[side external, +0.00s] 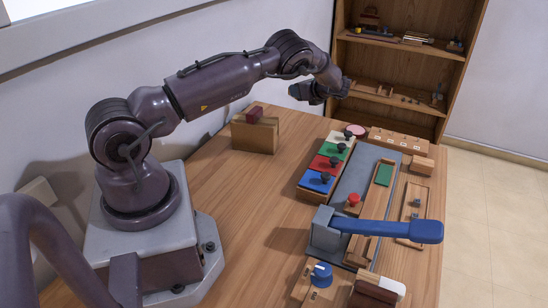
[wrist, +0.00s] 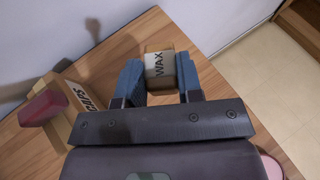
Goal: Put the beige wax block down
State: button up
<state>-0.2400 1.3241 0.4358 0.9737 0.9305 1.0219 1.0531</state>
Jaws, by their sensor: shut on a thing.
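The beige wax block (wrist: 160,65), with a dark "WAX" label, is between the two blue fingers of my gripper (wrist: 158,80) in the wrist view. My gripper is shut on it. In the side external view my gripper (side external: 303,91) is raised above the back of the wooden table (side external: 235,205); the block cannot be made out there. In the wrist view, bare tabletop shows below and beside the block.
A cardboard box (side external: 254,137) with a dark red block (side external: 255,114) on it stands left of my gripper. A wooden shelf (side external: 400,88) stands behind.

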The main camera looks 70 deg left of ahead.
jog(key=w+d+m+t, duration=0.3)
jog(key=w+d, duration=0.1)
jog(key=d, duration=0.9)
jog(key=s+d, duration=0.1)
jog(key=d, duration=0.2)
jog(key=s+d+f+m+t, duration=0.1)
jog(key=d, duration=0.3)
jog(key=s+d+t, duration=0.1)
jog(key=d, duration=0.2)
jog(key=shift+s+d+f, duration=0.2)
jog(key=shift+s+d, duration=0.1)
jog(key=shift+d, duration=0.1)
jog(key=shift+m+t, duration=0.4)
jog(key=shift+m, duration=0.1)
jog(key=s+d, duration=0.1)
jog(key=s, duration=0.1)
jog(key=s+d, duration=0.2)
jog(key=s, duration=0.1)
jog(key=s+d, duration=0.2)
jog(key=s, duration=0.1)
jog(key=shift+s+f, duration=0.1)
jog(key=shift+f, duration=0.3)
jog(key=s, duration=0.6)
jog(key=n+g, duration=0.2)
send_over(269, 197)
notch_tip(269, 197, down, 4)
jog(key=shift+f, duration=2.1)
